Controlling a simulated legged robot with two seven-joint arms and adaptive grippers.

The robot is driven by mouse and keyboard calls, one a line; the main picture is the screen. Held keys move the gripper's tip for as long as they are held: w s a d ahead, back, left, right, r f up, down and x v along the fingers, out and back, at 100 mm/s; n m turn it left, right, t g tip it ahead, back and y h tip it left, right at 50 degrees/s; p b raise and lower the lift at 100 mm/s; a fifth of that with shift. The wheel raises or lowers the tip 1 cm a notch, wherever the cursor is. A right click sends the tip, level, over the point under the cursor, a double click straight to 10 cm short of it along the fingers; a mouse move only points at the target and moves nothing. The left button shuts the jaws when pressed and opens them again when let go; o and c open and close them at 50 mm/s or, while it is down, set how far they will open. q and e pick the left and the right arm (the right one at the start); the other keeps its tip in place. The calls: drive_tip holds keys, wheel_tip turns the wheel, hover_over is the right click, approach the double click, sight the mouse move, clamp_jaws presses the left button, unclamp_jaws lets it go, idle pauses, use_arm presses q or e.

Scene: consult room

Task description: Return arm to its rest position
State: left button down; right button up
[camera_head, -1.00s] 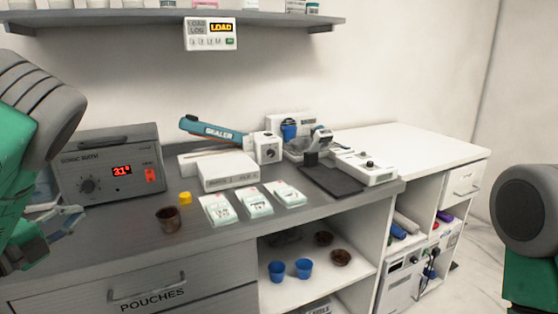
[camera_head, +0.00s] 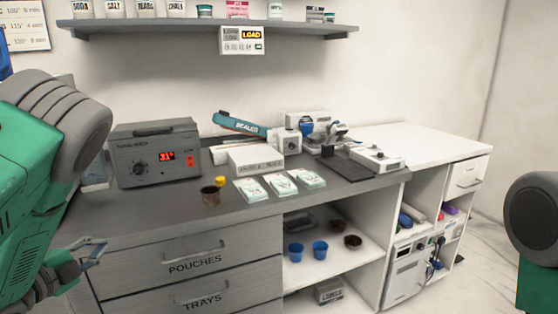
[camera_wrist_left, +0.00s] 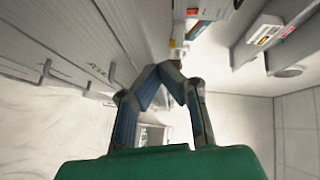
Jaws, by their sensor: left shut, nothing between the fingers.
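My left arm comes in from the left in the head view, in front of the drawer cabinet. Its gripper (camera_head: 86,254) hangs low, left of the drawers and below the counter top, apart from everything on it. In the left wrist view the gripper's fingertips (camera_wrist_left: 162,72) meet, and nothing is between them. Of my right arm only a grey and green part shows at the right edge of the head view; its gripper is out of the picture.
Drawers (camera_head: 195,262) face me. Blue cups stand on the open shelf below. A wall shelf (camera_head: 210,25) hangs above.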

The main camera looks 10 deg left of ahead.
use_arm(q)
drive_tip(key=s+d+f+n+g+y, duration=0.1)
drive_tip(key=s+d+f+n+g, duration=0.15)
drive_tip(key=f, duration=0.35)
drive_tip(key=s+d+f+n+g+y, duration=0.1)
drive_tip(key=s+f+n+g, duration=0.1)
drive_tip(key=s+f+n, duration=0.3)
drive_tip(key=s+d+f+n+g+y, duration=0.1)
drive_tip(key=s+f+g, duration=0.1)
drive_tip(key=f, duration=0.4)
drive_tip(key=s+d+f+n+g, duration=0.2)
drive_tip(key=s+d+f+g, duration=0.1)
drive_tip(key=s, duration=0.4)
drive_tip(key=s+d+f+n+g, duration=0.3)
drive_tip(key=s+d, duration=0.2)
drive_tip(key=s, duration=0.2)
drive_tip(key=s+d+f+n+g+h, duration=0.1)
drive_tip(key=s+d+f+n+g, duration=0.1)
drive_tip(key=s, duration=0.5)
wheel_tip(320, 180, down, 2)
drive_tip(key=d+g, duration=0.1)
drive_tip(key=d, duration=0.1)
drive_tip(key=shift+d, duration=0.4)
drive_tip(key=shift+w+d+n, duration=0.1)
drive_tip(key=shift+d+n, duration=0.15)
drive_tip(key=shift+d, duration=0.1)
drive_tip(key=shift+a, duration=0.25)
